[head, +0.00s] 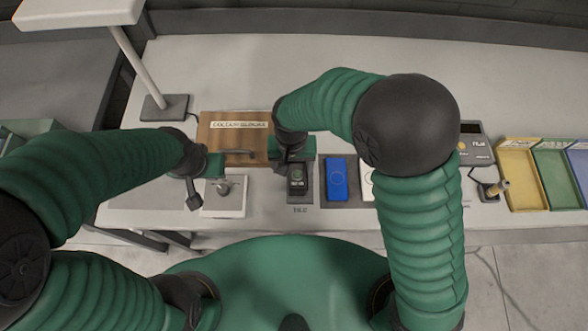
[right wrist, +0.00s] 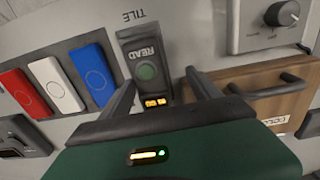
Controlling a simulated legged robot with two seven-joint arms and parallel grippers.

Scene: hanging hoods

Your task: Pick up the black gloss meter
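The black gloss meter (head: 297,180) sits on a dark grey pad marked TILE, near the front edge of the counter. In the right wrist view the meter (right wrist: 147,68) shows the word READ, a round green button and a small yellow display. My right gripper (head: 291,168) is over the meter's far end in the head view. In the right wrist view its two fingers (right wrist: 160,78) are apart, one to each side of the meter's display end; contact is not clear. My left gripper (head: 207,188) is beside a white box with a knob (head: 236,208); its finger opening is unclear.
A wooden box with a handle (head: 220,132) lies behind the grippers. A blue block (head: 337,178) is right of the meter; white (right wrist: 57,84) and red (right wrist: 24,93) blocks are beyond it. Coloured trays (head: 519,175) stand at the right, a lamp (head: 163,107) at the left.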

